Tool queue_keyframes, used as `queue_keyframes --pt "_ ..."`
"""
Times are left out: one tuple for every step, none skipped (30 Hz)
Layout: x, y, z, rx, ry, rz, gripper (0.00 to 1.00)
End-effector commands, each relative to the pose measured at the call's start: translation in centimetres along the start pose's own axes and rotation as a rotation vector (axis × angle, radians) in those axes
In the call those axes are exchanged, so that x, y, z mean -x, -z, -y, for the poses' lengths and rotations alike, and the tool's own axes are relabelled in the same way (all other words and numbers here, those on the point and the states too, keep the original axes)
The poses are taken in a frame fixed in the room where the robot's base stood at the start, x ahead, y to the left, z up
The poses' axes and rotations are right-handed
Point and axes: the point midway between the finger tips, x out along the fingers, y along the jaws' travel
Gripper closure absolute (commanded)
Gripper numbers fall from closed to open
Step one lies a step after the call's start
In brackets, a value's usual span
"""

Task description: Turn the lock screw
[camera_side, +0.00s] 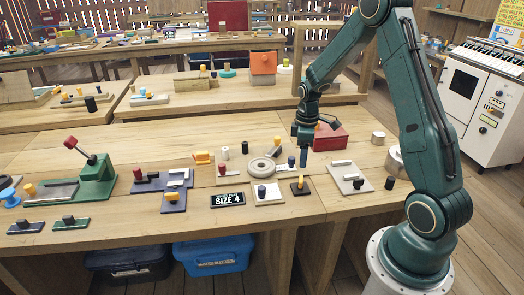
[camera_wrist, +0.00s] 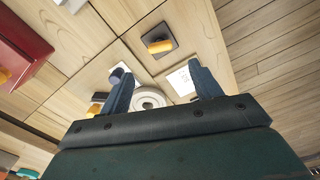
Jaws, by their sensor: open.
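My gripper (camera_side: 304,160) hangs above the front bench, pointing down, with its two blue fingers apart and nothing between them. In the wrist view its fingers (camera_wrist: 163,85) frame a pale ring (camera_wrist: 148,98) lying lower down. A dark square plate with an orange knob (camera_wrist: 158,42) lies beyond the fingers. In the side view a dark plate with an orange knob (camera_side: 300,184) is just below and in front of my gripper. I cannot tell which piece is the lock screw.
A red box (camera_side: 330,137) stands behind my gripper. The grey ring (camera_side: 262,167) is to its left and a pale plate (camera_side: 348,177) to its right. A "SIZE 4" sign (camera_side: 228,199) lies near the front edge. A green lever press (camera_side: 97,178) stands far left.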

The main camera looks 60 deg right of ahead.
Motion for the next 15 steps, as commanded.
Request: queue_keyframes --pt "-0.9 -0.1 0.1 0.0 0.004 0.003 0.36" --pt "-1.3 -0.1 0.1 0.0 0.004 0.003 0.36" --pt "-1.9 -0.1 0.1 0.0 0.004 0.003 0.36" --pt "-2.4 -0.1 0.1 0.0 0.004 0.003 0.36" --pt "-2.8 0.0 0.1 0.0 0.003 0.002 0.36" --pt "-3.4 0.0 0.1 0.0 0.003 0.002 0.36" --pt "-3.8 0.0 0.1 0.0 0.003 0.002 0.36" --pt "-4.2 -0.1 0.1 0.0 0.003 0.002 0.36" --pt "-4.8 -0.1 0.1 0.0 0.003 0.002 0.36" --pt "-5.2 0.0 0.1 0.0 0.003 0.002 0.36" --pt "-5.6 0.0 0.1 0.0 0.003 0.002 0.36" --pt "-6.1 0.0 0.1 0.0 0.003 0.002 0.36" --pt "-6.5 0.0 0.1 0.0 0.003 0.002 0.36" --pt "-6.9 0.0 0.1 0.0 0.003 0.002 0.36" --pt "-7.4 -0.1 0.1 0.0 0.003 0.002 0.36"
